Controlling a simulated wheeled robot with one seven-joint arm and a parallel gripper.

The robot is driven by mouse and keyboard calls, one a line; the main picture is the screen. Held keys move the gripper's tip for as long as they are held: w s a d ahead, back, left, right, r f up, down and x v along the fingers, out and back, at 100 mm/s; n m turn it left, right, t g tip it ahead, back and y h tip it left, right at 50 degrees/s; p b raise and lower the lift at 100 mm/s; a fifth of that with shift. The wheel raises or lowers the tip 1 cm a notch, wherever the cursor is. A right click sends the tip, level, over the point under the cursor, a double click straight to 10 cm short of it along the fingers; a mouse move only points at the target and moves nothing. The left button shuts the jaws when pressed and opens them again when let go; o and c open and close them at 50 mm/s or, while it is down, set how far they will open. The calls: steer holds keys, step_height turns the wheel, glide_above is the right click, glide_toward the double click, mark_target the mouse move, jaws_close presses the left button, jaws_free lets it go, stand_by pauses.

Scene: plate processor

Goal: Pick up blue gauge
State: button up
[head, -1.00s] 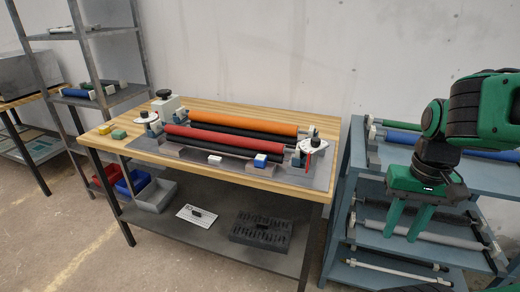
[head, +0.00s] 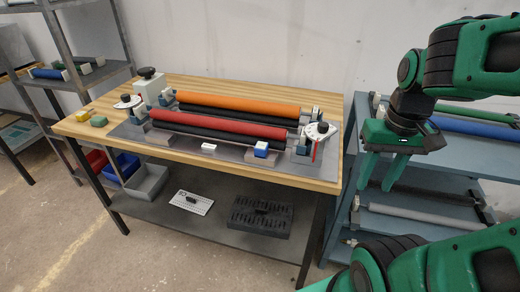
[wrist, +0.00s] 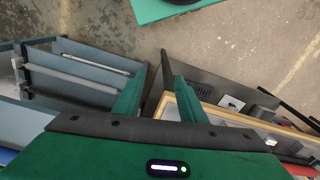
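A small blue block with a white end (head: 262,150) sits at the front right of the roller machine on the wooden table; it looks like the blue gauge, but I cannot tell for sure. A similar small white block (head: 208,147) lies to its left. My gripper (head: 376,188) is to the right of the table, in front of the blue rack, well apart from the block. Its two green fingers are spread with nothing between them, as the wrist view (wrist: 160,75) also shows. The blue block cannot be made out in the wrist view.
The wooden table (head: 78,130) carries orange (head: 240,103) and red (head: 215,125) rollers and dials at both ends. Yellow (head: 83,115) and green (head: 98,120) blocks lie at its left. A blue rack (head: 352,150) with rollers stands right. Floor in front is open.

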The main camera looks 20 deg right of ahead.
steer(key=w+a+r+n, duration=0.1)
steer(key=w+a+n, duration=0.1)
steer(key=w+n, duration=0.5)
steer(key=n+t+y, duration=0.2)
steer(key=n+y, duration=0.1)
steer(key=n, duration=0.5)
glide_toward(263, 146)
steer(key=f, duration=0.2)
steer(key=shift+w+a+f+n, duration=0.15)
steer(key=shift+w+f+n, duration=0.2)
steer(key=shift+w+n, duration=0.05)
steer(key=shift+a+x, duration=0.15)
steer(key=shift+x, duration=1.45)
steer(key=shift+a+x, duration=0.1)
steer(key=shift+x, duration=1.45)
steer(key=c, duration=0.9)
steer(key=shift+o, duration=0.2)
steer(key=shift+r, duration=0.2)
